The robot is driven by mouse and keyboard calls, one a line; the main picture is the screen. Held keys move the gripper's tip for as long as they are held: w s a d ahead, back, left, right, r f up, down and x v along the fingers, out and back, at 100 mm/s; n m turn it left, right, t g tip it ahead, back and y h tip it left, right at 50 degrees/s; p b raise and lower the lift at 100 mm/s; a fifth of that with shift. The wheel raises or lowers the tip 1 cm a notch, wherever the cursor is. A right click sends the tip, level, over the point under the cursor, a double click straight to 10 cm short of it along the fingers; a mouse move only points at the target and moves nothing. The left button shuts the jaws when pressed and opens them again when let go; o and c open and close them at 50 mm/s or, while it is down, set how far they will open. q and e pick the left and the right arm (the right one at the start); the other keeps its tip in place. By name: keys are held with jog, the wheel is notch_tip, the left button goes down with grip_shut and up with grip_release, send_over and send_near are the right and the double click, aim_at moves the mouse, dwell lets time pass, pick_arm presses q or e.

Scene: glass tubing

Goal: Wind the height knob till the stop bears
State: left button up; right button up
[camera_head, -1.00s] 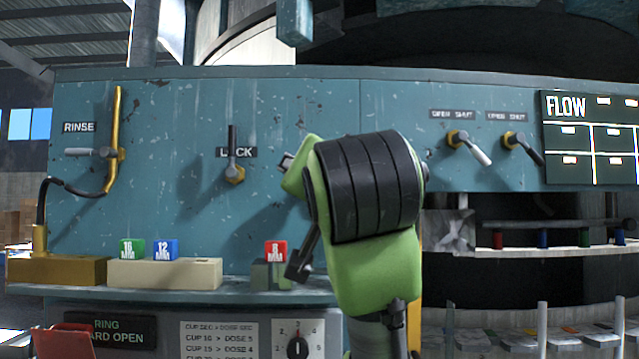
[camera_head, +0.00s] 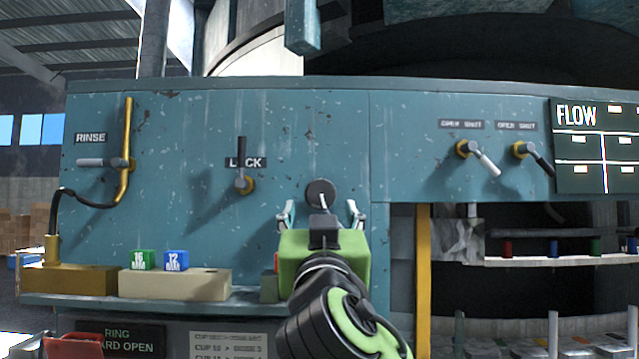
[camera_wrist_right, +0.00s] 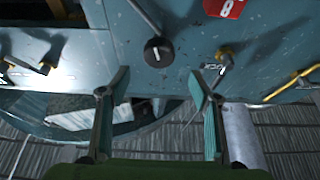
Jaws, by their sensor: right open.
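A dark round knob with a pale pointer mark (camera_head: 321,193) sits on the blue-green panel, right of the LOCK lever; no label for it is readable. In the right wrist view the knob (camera_wrist_right: 158,52) shows just beyond the fingertips, between their lines. My right gripper (camera_head: 321,213) faces the panel with its fingers spread, one to each side below the knob in the head view. It is open and empty; the wrist view also shows its open fingers (camera_wrist_right: 158,85), apart from the knob. I cannot make out the stop. My left gripper is out of view.
The LOCK lever (camera_head: 242,178) and RINSE lever (camera_head: 124,160) stand out left of the knob. Two shutoff levers (camera_head: 478,158) are at the right. A ledge below holds a green block (camera_head: 143,260) and a blue block (camera_head: 176,260); a red block is mostly hidden behind my gripper.

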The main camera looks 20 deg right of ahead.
aim_at(322, 192)
jog(key=p+x, duration=0.2)
jog(key=x, duration=0.2)
jog(key=p+x, duration=0.2)
jog(key=x, duration=0.3)
jog(key=shift+s+d+p, duration=0.15)
jog(key=shift+d+p, duration=0.05)
jog(key=shift+p, duration=0.15)
jog(key=shift+w+d+r+p, duration=0.15)
jog(key=shift+w+p, duration=0.2)
jog(key=shift+w, duration=0.4)
jog(key=c, duration=1.1)
